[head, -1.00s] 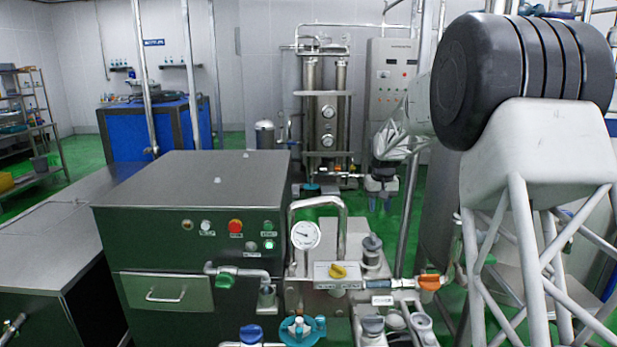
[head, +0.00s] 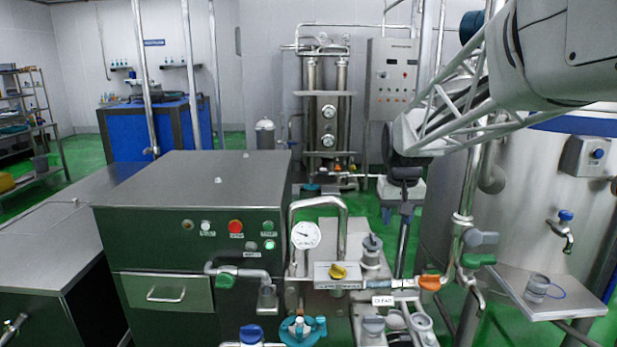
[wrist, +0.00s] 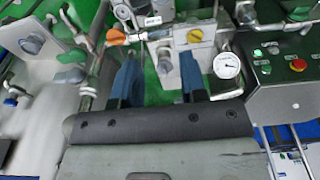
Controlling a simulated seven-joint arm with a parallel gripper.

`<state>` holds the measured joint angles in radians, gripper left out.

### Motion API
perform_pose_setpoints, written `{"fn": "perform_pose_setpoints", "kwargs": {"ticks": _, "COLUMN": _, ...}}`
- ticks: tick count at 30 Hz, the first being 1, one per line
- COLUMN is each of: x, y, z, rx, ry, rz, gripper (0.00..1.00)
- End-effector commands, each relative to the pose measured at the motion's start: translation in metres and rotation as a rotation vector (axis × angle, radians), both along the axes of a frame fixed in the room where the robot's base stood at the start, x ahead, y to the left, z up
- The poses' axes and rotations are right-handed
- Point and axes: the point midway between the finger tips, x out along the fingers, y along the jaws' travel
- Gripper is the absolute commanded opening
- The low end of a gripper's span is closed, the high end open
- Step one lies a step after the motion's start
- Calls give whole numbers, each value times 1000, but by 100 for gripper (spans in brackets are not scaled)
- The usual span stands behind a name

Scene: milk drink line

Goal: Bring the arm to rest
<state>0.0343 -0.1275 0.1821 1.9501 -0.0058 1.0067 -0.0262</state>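My arm reaches in from the right of the head view, with its pale lattice link running left to the wrist. My gripper (head: 395,213) hangs below the wrist, fingers down, above the green floor behind the pipework. In the wrist view my gripper (wrist: 160,72) shows two blue fingers well apart, with nothing held between them. Beyond the fingers are a yellow-handled valve (wrist: 195,36) and a pressure gauge (wrist: 227,66); neither appears to be gripped.
A dark green cabinet (head: 180,245) with buttons stands at the left front. A steel tank (head: 560,180) with a tap stands at right. Pipes and valves crowd the front middle.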

Motion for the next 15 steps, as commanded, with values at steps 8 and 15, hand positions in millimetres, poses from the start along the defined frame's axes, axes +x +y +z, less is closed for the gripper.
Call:
{"fn": "perform_pose_setpoints", "kwargs": {"ticks": 8, "x": -79, "y": 6, "z": 6, "rx": -1, "ry": -24, "rz": -2, "gripper": 39}}
{"fn": "perform_pose_setpoints", "kwargs": {"ticks": 15, "x": -145, "y": 10, "z": 1, "rx": -1, "ry": -44, "rz": -5, "gripper": 39}}
